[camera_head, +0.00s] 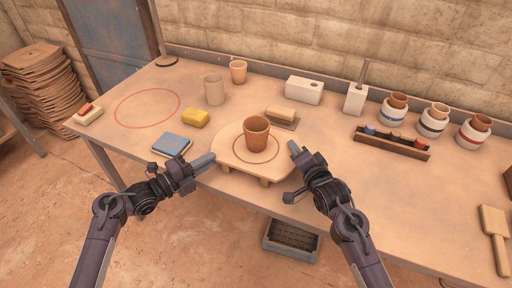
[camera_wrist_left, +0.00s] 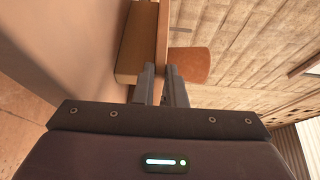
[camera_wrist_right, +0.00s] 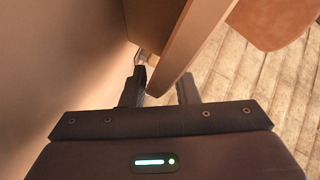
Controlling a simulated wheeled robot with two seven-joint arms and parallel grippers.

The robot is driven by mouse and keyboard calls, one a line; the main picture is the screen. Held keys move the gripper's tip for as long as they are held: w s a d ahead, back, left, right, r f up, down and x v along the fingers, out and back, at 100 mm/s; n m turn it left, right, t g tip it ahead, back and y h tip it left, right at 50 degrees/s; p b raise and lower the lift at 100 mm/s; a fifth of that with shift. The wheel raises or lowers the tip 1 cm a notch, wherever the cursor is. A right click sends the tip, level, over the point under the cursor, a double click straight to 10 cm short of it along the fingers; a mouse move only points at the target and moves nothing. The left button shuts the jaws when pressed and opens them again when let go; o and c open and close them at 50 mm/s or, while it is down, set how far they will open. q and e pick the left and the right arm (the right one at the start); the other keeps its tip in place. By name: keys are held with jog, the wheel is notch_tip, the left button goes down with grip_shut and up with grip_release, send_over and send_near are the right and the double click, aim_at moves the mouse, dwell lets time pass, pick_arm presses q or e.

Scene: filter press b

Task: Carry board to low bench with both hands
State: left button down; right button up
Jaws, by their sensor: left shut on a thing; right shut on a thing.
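The board (camera_head: 226,149) is a pale wooden slab with rounded corners, a dark ring and short feet beneath. It appears to rest at the front edge of the worktable. A brown clay cup (camera_head: 256,134) stands upright on it, inside the ring. My left gripper (camera_head: 207,162) is shut on the board's left edge; the left wrist view shows the board (camera_wrist_left: 162,45) edge-on between the fingers. My right gripper (camera_head: 295,149) is shut on its right edge; the board also shows in the right wrist view (camera_wrist_right: 190,50). I cannot make out the low bench for certain.
A blue sponge-like pad (camera_head: 171,145) and yellow sponge (camera_head: 195,118) lie left of the board. A grey crate (camera_head: 291,240) is below the table front. Stacked slabs (camera_head: 45,80) stand far left.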

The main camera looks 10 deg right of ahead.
grip_shut()
